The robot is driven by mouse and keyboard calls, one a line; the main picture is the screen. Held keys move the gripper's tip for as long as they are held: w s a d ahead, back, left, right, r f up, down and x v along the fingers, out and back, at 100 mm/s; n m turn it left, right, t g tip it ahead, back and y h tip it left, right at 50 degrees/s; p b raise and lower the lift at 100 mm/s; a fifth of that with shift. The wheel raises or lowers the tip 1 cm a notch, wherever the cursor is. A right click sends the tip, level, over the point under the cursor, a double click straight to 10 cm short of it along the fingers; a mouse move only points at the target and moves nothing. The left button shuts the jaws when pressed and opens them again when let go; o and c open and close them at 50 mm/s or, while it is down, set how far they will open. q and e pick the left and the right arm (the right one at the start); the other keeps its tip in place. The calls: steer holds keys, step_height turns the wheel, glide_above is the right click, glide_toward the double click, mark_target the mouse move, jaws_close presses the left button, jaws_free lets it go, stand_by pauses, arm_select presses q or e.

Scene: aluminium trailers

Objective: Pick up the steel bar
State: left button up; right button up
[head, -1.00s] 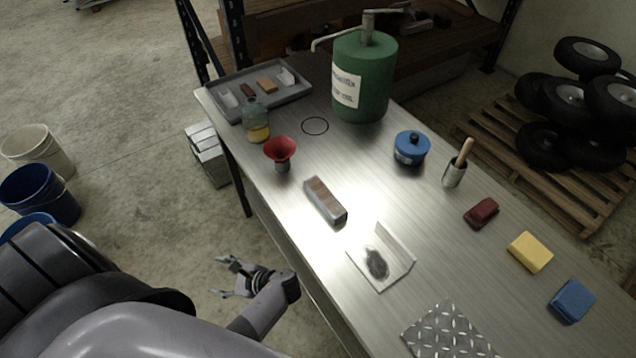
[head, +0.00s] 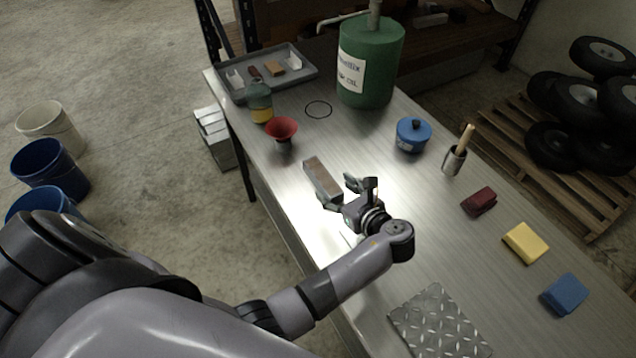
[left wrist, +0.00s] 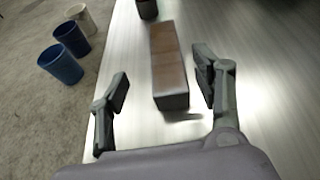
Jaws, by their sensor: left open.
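The steel bar (head: 322,178) is a short block with a rusty brown top and grey sides, lying on the metal table (head: 345,145). My left gripper (head: 341,192) is open and empty at the bar's near end. In the left wrist view, the bar (left wrist: 168,60) runs away from me, with its near end between the two spread fingers of the gripper (left wrist: 162,76). The fingers look apart from the bar on both sides. I cannot tell how high they are above the table. My right gripper is not in view.
A red funnel (head: 282,130) stands beyond the bar, with a bottle (head: 259,102) and grey tray (head: 306,68) behind. A blue pot (head: 412,135), brush cup (head: 454,160) and green drum (head: 367,70) stand farther right. A diamond-pattern plate (head: 437,325) lies nearer. My arm mostly hides an angled plate.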

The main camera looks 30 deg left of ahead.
mark_target(326, 178)
arm_select(q)
steer(key=shift+w+f, duration=0.15)
steer(key=shift+w, duration=0.05)
steer(key=p+x, duration=0.1)
steer(key=x, duration=0.5)
steer(key=shift+w+f+p, duration=0.2)
steer(key=shift+f+p, duration=0.1)
steer(key=shift+p, duration=0.1)
steer(key=shift+w+a+f, duration=0.2)
steer(key=shift+a+f, duration=0.1)
steer(key=shift+a, duration=0.05)
steer(key=c, duration=0.8)
jaws_close()
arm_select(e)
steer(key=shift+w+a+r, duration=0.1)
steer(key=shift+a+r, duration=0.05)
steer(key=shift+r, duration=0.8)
arm_select(q)
steer(key=shift+w+r, duration=0.2)
steer(key=shift+r, duration=0.1)
